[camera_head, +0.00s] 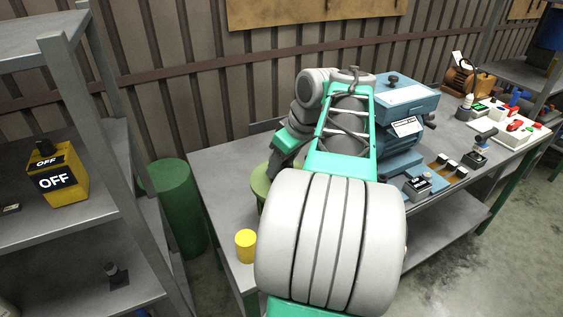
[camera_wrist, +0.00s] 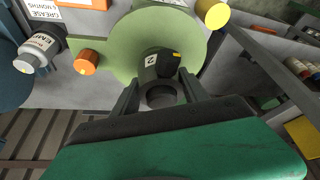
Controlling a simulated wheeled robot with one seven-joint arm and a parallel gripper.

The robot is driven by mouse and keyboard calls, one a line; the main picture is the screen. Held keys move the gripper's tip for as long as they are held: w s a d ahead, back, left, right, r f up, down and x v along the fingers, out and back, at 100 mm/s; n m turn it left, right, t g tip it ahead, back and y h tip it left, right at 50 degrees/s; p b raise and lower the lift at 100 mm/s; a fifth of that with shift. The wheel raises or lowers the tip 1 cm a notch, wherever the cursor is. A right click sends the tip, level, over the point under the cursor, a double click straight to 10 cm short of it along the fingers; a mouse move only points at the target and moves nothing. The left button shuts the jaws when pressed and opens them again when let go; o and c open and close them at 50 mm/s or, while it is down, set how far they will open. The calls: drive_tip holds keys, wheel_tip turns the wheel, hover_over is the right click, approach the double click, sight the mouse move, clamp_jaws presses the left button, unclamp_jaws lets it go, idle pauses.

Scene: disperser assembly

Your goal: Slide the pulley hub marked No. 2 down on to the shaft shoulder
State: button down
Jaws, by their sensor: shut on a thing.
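In the wrist view my gripper (camera_wrist: 158,88) is shut on a dark cylindrical hub (camera_wrist: 160,66), with one finger on each side. The hub carries a white label that seems to read 2, turned in the picture, and a small yellow mark. A round opening shows at its near end. Behind the hub is a broad pale green disc (camera_wrist: 120,42); I cannot tell whether the two touch. The shaft and its shoulder cannot be made out. In the head view my arm hides the gripper and hub, and only an edge of the green round part (camera_head: 259,183) shows.
A yellow cylinder (camera_head: 246,246) stands on the bench's left end. In the wrist view an orange cylinder (camera_wrist: 87,62) and a grease bottle (camera_wrist: 36,56) stand near the disc. A blue machine (camera_head: 405,100) and small parts occupy the bench's right side. A shelf stands left.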

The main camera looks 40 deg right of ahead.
drive_tip(key=shift+f+b, duration=0.4)
drive_tip(key=shift+f, duration=0.1)
drive_tip(key=c, duration=0.5)
unclamp_jaws()
drive_tip(key=p+v, duration=0.2)
drive_tip(key=v, duration=0.6)
drive_tip(key=shift+p, duration=0.3)
